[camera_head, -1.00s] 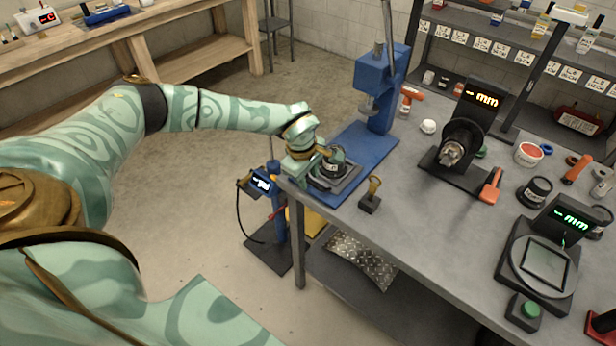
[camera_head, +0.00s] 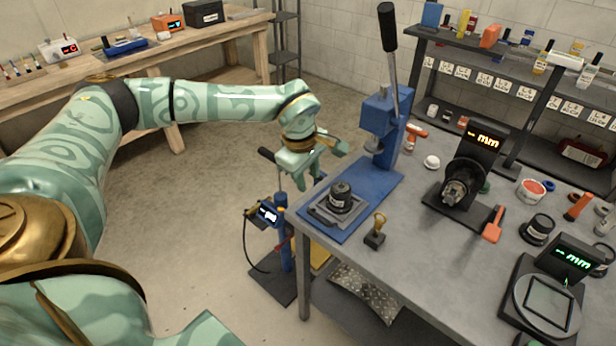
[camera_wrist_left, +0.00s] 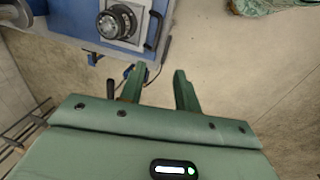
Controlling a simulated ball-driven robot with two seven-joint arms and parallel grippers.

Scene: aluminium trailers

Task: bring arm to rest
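My left gripper (camera_head: 321,166) is raised above the left end of the grey workbench (camera_head: 400,220), near the blue press (camera_head: 384,125). Its fingers are apart with nothing between them; the left wrist view also shows the two green fingers (camera_wrist_left: 158,88) spread and empty. A black round part (camera_head: 341,196) sits in a grey fixture (camera_head: 322,214) on the press's blue base (camera_head: 375,190), just below and apart from the gripper. The black part also shows at the top of the left wrist view (camera_wrist_left: 116,22). My right gripper is in neither view.
A small stand with a brass top (camera_head: 376,232) is right of the press base. A gauge with an orange display (camera_head: 468,170) and one with a green display (camera_head: 550,290) stand farther right. A blue floor stand (camera_head: 283,240) is beside the bench's left edge. Open floor lies left.

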